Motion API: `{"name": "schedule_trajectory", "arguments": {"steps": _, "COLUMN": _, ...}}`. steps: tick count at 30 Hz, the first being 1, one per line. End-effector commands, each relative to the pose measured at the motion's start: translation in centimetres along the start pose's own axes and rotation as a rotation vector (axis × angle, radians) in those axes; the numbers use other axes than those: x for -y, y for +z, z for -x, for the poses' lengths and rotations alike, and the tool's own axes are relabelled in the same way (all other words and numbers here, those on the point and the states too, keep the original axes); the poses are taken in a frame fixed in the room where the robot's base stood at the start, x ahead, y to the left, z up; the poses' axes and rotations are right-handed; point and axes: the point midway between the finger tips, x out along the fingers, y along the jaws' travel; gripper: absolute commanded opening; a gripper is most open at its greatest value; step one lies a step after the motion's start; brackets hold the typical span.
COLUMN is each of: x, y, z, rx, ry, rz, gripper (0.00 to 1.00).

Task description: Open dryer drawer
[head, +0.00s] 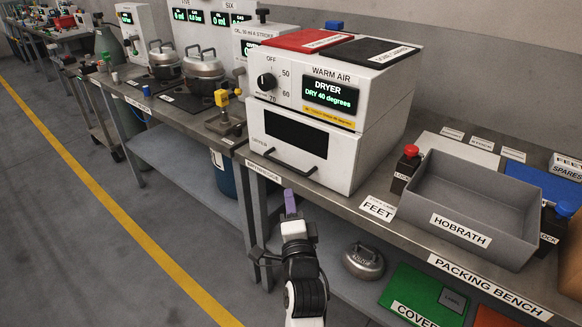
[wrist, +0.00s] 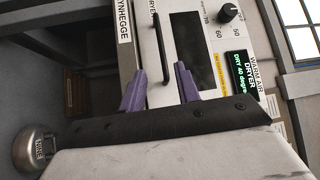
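The dryer (head: 330,112) is a white box on the bench, its display reading "DRY 40 degrees". Its lower front is the drawer (head: 262,122), with a dark window and a black bar handle (head: 284,161); the drawer looks shut. My gripper (head: 291,203) is in front of and below the handle, apart from it in the head view. In the wrist view, the purple fingers of my gripper (wrist: 159,86) are spread with a gap between them. The handle (wrist: 161,50) lies ahead of that gap, with nothing held. The dryer front also shows in the wrist view (wrist: 205,18).
A grey HOBRATH tray (head: 500,205) stands right of the dryer on the packing bench (head: 440,268). A red-topped post (head: 408,165) stands between them. A yellow-topped fixture (head: 222,112) is left. A metal weight (head: 363,260) sits on the lower shelf. Open floor lies left.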

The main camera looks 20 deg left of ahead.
Motion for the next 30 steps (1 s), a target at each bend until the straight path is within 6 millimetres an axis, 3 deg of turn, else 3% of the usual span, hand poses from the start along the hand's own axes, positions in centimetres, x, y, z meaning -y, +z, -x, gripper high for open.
{"name": "schedule_trajectory", "arguments": {"steps": 12, "x": 0.6, "y": 0.0, "z": -8.4, "rx": 0.001, "ry": -0.006, "rz": 0.004, "gripper": 0.32}}
{"name": "schedule_trajectory", "arguments": {"steps": 18, "x": 0.4, "y": 0.1, "z": -11.5, "rx": 0.001, "ry": -0.005, "rz": 0.003, "gripper": 0.32}}
{"name": "schedule_trajectory", "arguments": {"steps": 24, "x": 0.3, "y": 0.1, "z": -12.8, "rx": 0.001, "ry": -0.004, "rz": 0.003, "gripper": 0.32}}
{"name": "schedule_trajectory", "arguments": {"steps": 30, "x": 0.2, "y": 0.1, "z": -12.9, "rx": 0.001, "ry": -0.004, "rz": 0.003, "gripper": 0.32}}
